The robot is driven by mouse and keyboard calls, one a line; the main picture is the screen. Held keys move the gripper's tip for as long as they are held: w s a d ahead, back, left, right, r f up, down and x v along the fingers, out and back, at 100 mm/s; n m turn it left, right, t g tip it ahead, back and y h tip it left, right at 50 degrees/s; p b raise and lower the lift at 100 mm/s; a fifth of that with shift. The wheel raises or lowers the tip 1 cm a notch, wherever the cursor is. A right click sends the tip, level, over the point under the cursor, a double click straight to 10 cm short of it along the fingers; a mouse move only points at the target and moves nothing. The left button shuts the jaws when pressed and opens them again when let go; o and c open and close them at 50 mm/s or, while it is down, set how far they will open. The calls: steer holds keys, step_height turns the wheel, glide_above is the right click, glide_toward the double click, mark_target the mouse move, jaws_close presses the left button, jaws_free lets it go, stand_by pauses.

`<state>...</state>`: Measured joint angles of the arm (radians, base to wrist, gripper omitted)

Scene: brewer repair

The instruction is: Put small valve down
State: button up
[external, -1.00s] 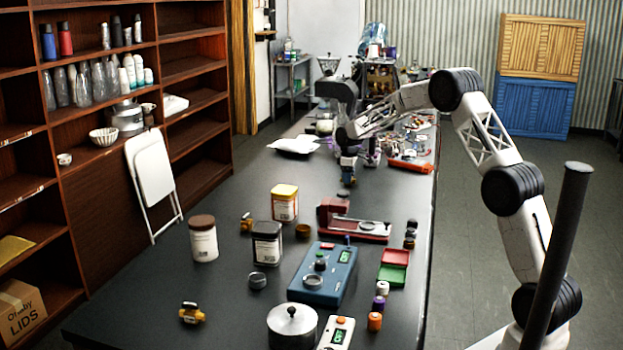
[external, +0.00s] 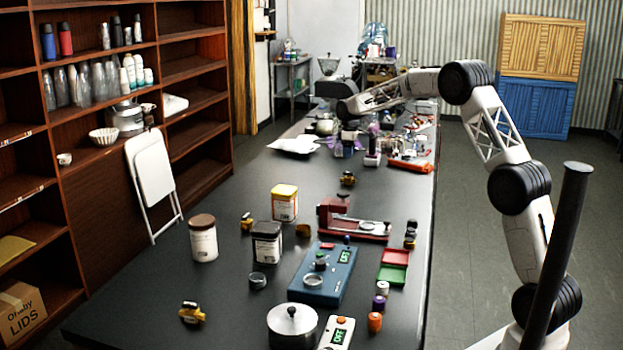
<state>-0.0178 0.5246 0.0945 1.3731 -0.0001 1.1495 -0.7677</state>
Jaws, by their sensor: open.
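A small yellow-and-black valve (external: 347,179) rests on the dark table, towards its far half. My gripper (external: 347,152) is above and behind it in the picture, apart from it. The gripper is open, and nothing shows between its fingers, though it is small and partly lost against the clutter behind. Two similar yellow-and-black pieces lie on the table, one at the near left (external: 192,312) and one beside the dark canister (external: 246,222).
A red press-like tool (external: 355,225), a blue scale (external: 323,275), a white jar (external: 203,238) and a dark canister (external: 267,242) stand nearer. Crowded parts and an orange-red tool (external: 410,165) lie at the far right. The table left of the valve is clear.

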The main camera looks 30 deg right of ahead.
steer(key=shift+s+r, duration=0.1)
stand_by(0.7)
steer(key=s+d+r+m, duration=0.1)
steer(key=s+r, duration=0.4)
steer(key=s, duration=0.6)
steer(key=s+r+m+t, duration=0.15)
steer(key=s+r, duration=0.25)
steer(key=s, duration=0.7)
steer(key=s+d+r+m, duration=0.15)
steer(key=s+r, duration=0.35)
steer(key=s, duration=0.6)
steer(key=s+f+m, duration=0.2)
steer(key=s+f, duration=0.2)
steer(key=s, duration=1.4)
steer(key=s+f+m+t, duration=0.1)
steer(key=s+f+m, duration=0.2)
steer(key=s, duration=1.5)
steer(key=shift+s+a+f, duration=0.15)
steer(key=shift+s+f, duration=0.25)
steer(key=shift+o, duration=0.5)
steer(key=shift+w, duration=0.15)
